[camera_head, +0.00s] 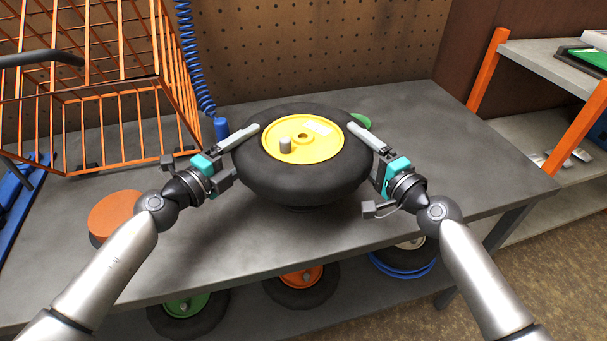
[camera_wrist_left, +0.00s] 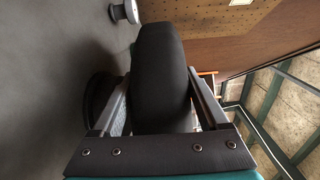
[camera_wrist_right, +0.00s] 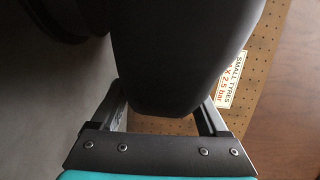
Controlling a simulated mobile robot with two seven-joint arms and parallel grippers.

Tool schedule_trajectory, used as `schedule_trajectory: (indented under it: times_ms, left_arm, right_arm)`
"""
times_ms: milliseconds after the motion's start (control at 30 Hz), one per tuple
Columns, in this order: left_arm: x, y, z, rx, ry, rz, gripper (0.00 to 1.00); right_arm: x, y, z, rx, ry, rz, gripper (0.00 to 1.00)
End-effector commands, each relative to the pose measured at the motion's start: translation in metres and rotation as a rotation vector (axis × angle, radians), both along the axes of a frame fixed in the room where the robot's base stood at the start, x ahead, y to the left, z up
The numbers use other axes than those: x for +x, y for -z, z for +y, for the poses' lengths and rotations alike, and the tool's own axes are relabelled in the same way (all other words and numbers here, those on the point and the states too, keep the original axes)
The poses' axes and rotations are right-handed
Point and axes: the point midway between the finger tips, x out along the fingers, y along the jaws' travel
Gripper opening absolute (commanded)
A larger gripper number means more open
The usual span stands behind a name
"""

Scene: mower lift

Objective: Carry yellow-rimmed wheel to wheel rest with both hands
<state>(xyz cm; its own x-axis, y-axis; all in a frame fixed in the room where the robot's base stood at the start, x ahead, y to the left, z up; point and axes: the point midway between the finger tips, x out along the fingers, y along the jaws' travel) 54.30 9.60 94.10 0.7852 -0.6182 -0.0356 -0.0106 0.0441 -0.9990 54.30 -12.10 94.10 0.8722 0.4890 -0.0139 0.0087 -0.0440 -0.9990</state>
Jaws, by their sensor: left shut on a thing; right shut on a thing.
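The yellow-rimmed wheel (camera_head: 275,141), a fat black tyre with a yellow hub, lies flat above the workbench (camera_head: 420,150) in the head view. My left gripper (camera_head: 240,148) is shut on the tyre's left side. My right gripper (camera_head: 370,150) is shut on its right side. The tyre stands between the fingers in the left wrist view (camera_wrist_left: 163,75) and the right wrist view (camera_wrist_right: 185,50). A dark round form (camera_wrist_left: 99,97) beside the tyre in the left wrist view may be the wheel rest; I cannot tell whether the wheel touches it.
An orange wire basket (camera_head: 110,110) stands at the back left, with a blue coiled hose (camera_head: 195,60) beside it. An orange disc (camera_head: 116,212) lies at the left. A green item (camera_head: 361,120) is partly hidden behind the wheel. Other wheels (camera_head: 300,285) sit below. The bench's right side is clear.

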Motion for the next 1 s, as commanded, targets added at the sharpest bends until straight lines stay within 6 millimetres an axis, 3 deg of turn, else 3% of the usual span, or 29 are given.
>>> schedule_trajectory:
  times_ms: [33,367,1000]
  left_arm:
    - [0.001,-0.001,0.002,0.004,-0.003,-0.002,0.00]
    - [0.001,0.001,0.002,0.004,-0.004,-0.002,0.00]
    - [0.001,0.023,0.002,0.004,-0.004,-0.001,0.00]
  right_arm:
    - [0.002,-0.007,-0.003,-0.003,0.009,-0.017,0.00]
    - [0.002,-0.005,-0.003,-0.002,0.009,-0.017,0.00]
    - [0.002,0.016,-0.003,-0.003,0.009,-0.017,0.00]
